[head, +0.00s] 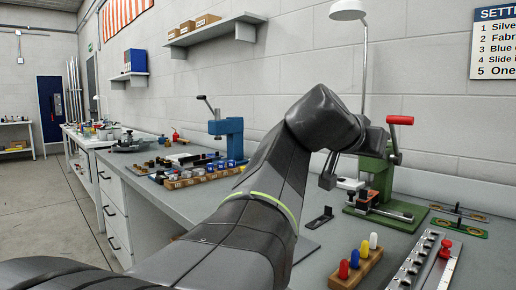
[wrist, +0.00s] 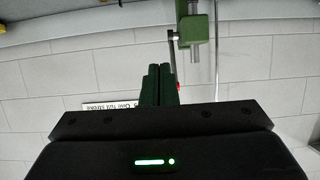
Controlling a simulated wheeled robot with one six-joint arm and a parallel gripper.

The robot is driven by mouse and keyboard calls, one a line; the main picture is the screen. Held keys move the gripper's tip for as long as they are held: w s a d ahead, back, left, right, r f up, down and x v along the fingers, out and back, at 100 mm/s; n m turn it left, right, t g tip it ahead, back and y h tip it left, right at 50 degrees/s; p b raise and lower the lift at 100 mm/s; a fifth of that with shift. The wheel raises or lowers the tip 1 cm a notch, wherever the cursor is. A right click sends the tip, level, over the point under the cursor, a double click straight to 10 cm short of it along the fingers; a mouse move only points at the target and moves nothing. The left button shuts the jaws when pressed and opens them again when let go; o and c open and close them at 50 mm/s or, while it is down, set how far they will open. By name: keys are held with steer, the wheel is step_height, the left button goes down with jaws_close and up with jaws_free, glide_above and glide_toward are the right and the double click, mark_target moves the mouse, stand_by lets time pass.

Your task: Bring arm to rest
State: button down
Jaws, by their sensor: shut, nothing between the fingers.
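My arm (head: 280,165) reaches up over the workbench (head: 210,205) in the head view, with its bent upper joint in front of the green press. In the wrist view my gripper (wrist: 158,72) shows as two dark fingers side by side, shut, with nothing between them. The green press (head: 378,180) with a red-handled lever stands on the bench just beyond my arm. Part of a green device (wrist: 194,28) also shows at the top of the wrist view, behind the fingers.
A wooden block with coloured pegs (head: 356,267) and a metal rail (head: 425,262) lie at the front right. A blue press (head: 228,138) and a wooden rack (head: 200,176) stand farther left. A lamp (head: 348,11) rises behind my arm. The floor (head: 40,215) at left is clear.

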steer(key=shift+d+f, duration=0.1)
steer(key=f+b+x, duration=0.1)
steer(key=b+x, duration=0.1)
steer(key=x, duration=1.1)
steer(key=shift+w, duration=0.2)
